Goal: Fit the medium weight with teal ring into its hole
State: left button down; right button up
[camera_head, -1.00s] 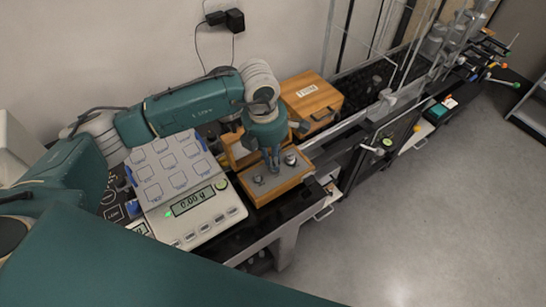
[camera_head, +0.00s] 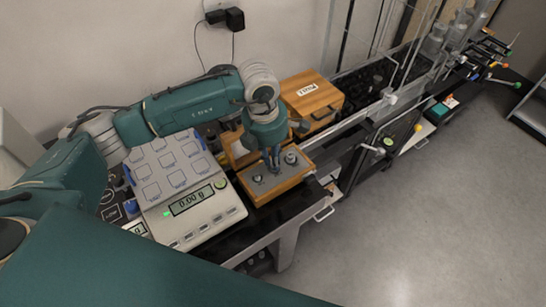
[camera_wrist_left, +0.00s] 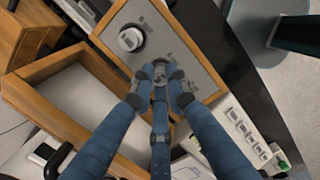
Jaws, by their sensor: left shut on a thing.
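My left gripper (camera_head: 273,165) reaches down over the grey panel of the wooden weight box (camera_head: 275,192). In the left wrist view its fingers (camera_wrist_left: 160,84) are closed around a small grey metal piece, taken as the medium weight (camera_wrist_left: 160,72). The fingers hide most of it, and I cannot make out a teal ring. Whether it is in its hole or just above cannot be told. One metal weight (camera_head: 258,180) stands in the panel left of the gripper and another (camera_head: 291,158) to its right. A knobbed weight also shows in the left wrist view (camera_wrist_left: 130,38). My right gripper is not in view.
A balance (camera_head: 192,203) reading 0.00 g stands left of the box. The box's open wooden tray part (camera_wrist_left: 80,100) lies beside the panel. A closed wooden case (camera_head: 312,98) stands behind. The dark table's front edge is close to the box.

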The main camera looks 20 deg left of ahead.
pick_arm(q)
jog(key=shift+f+b, duration=0.6)
jog(key=shift+f, duration=0.15)
jog(key=shift+f, duration=0.1)
jog(key=c, duration=1.7)
grip_release()
jog(key=shift+o, duration=0.3)
notch_tip(320, 180, up, 12)
jog(key=a, duration=0.1)
jog(key=shift+s, duration=0.45)
